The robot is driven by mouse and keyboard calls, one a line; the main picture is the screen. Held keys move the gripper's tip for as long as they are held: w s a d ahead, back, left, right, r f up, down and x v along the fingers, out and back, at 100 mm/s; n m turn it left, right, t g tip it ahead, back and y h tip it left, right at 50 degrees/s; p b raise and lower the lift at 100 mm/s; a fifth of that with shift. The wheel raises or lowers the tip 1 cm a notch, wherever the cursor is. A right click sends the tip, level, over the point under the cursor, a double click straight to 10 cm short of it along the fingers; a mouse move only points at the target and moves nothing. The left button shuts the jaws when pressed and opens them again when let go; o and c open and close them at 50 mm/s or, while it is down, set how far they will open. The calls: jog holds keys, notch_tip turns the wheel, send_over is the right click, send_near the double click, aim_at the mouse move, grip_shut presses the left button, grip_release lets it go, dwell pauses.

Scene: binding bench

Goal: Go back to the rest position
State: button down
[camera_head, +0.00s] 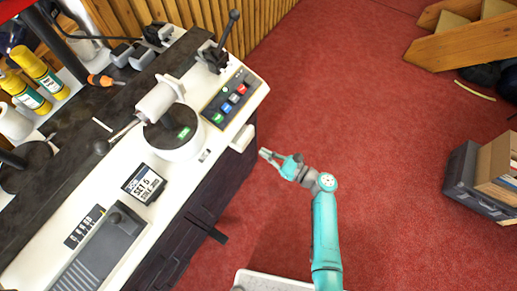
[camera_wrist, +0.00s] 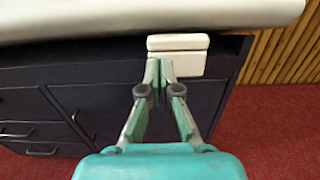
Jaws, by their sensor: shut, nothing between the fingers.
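My gripper (camera_head: 268,155) is at the end of my teal arm, over the red carpet just right of the bench in the head view. In the wrist view my gripper (camera_wrist: 160,68) has its fingertips together, with nothing between them. The fingertips appear in front of a white block (camera_wrist: 179,52) on the bench's dark front, just under the worktop edge. The white block also shows in the head view (camera_head: 243,138), left of the gripper. I cannot tell whether the fingertips touch it; in the head view they look apart.
The white bench top (camera_head: 190,190) carries a control panel (camera_head: 229,104) with coloured buttons, a lever and a small sign (camera_head: 143,184). A dark cabinet (camera_wrist: 60,110) is below. A box of boards (camera_head: 480,180) stands at the right. Red carpet (camera_head: 370,110) is open between.

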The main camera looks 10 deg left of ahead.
jog(key=v, duration=0.7)
